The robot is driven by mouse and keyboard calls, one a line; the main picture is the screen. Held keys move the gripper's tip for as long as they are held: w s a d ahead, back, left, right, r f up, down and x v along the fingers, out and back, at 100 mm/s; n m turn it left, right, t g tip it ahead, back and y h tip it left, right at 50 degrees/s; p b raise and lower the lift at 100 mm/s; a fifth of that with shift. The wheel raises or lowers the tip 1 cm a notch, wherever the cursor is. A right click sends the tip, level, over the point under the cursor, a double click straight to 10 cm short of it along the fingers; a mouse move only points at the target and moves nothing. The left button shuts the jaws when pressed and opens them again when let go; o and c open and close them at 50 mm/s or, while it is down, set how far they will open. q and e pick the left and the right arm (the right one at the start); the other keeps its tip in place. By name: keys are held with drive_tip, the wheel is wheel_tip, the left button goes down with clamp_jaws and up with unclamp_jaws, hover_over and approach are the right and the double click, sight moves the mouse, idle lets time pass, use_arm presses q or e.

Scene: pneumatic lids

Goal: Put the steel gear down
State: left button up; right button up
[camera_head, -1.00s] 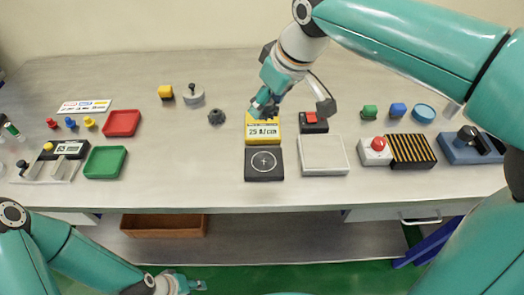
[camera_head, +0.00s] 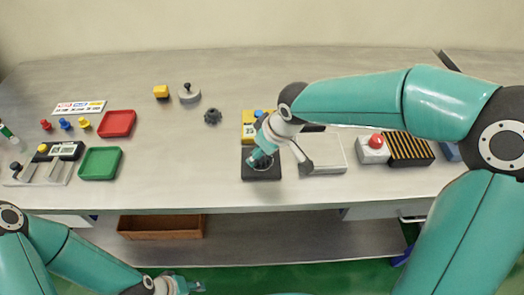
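My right gripper (camera_head: 261,160) points down over the black square pad (camera_head: 247,176), at or just above its top. Its own arm hides much of it, so whether its fingers are apart or shut, and whether it holds anything, cannot be made out. A dark toothed piece (camera_head: 213,117), which looks like a gear, lies on the table left of the yellow device (camera_head: 249,120). No other gear is plainly visible. My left gripper (camera_head: 190,286) is low at the bottom edge, in front of the table; its fingers are too small to judge.
A red tray (camera_head: 117,123) and a green tray (camera_head: 101,163) lie on the left. The table between green tray and pad is clear.

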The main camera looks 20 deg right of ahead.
drive_tip(key=shift+f, duration=0.2)
drive_tip(key=o, duration=1.4)
drive_tip(key=shift+c, duration=0.2)
drive_tip(key=shift+r, duration=0.1)
drive_tip(key=v, duration=1.2)
drive_tip(key=shift+s, duration=0.1)
drive_tip(key=shift+s, duration=0.1)
